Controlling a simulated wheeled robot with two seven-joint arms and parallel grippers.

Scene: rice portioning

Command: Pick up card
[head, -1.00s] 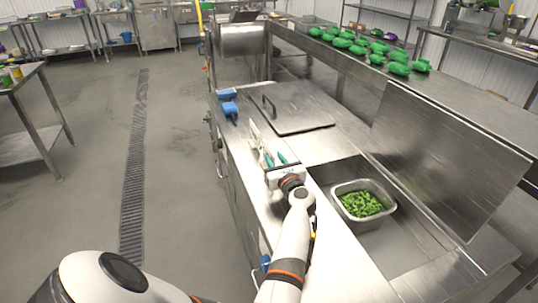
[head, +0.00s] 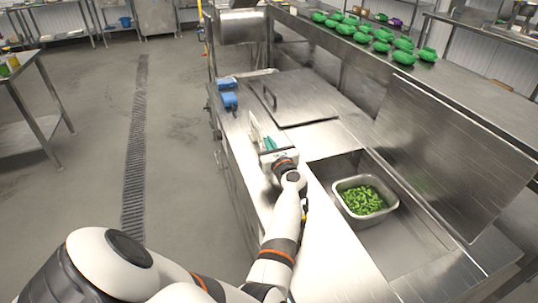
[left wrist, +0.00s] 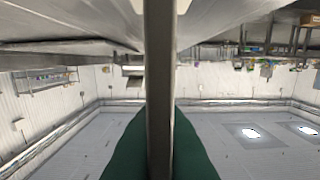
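A pale, thin card (head: 255,130) stands upright on the steel counter (head: 338,262), left of the middle in the head view. My left gripper (head: 270,143) is at its near side, with its teal fingers close together. In the left wrist view, a thin grey upright strip runs down the middle, which looks like the card (left wrist: 160,80) seen edge-on. The dark green fingers of my left gripper (left wrist: 160,140) lie against it on both sides. The card's lower edge is hard to make out. My right gripper is not in view.
A steel pan of green vegetables (head: 364,200) sits in the counter's recess to the right. Blue items (head: 228,95) lie beyond the card. A flat steel lid (head: 297,97) is behind it. Several green objects (head: 403,50) line the upper shelf. Open floor lies left.

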